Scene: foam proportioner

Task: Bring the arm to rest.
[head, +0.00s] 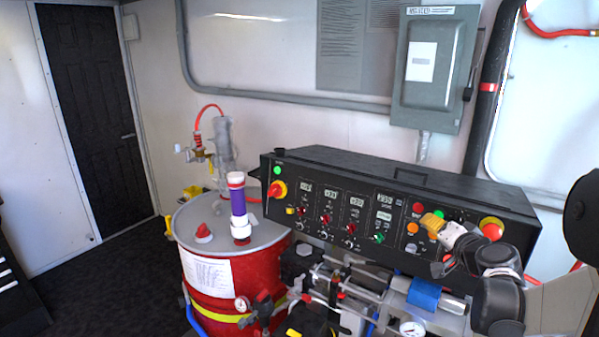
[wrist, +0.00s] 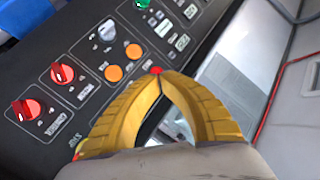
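My gripper (head: 432,222) is at the right part of the black control panel (head: 330,172) in the head view, with its yellow fingers toward the panel face. My arm comes in from the right edge and hides part of the panel's lower right.
Orange buttons (wrist: 133,51) and red knobs (wrist: 62,74) are close to the fingers. A red drum (head: 215,283) with a purple-banded pump stands left of the panel. Pipes and gauges (head: 411,328) lie below. A grey electrical box (head: 434,70) hangs behind. Open floor lies at left.

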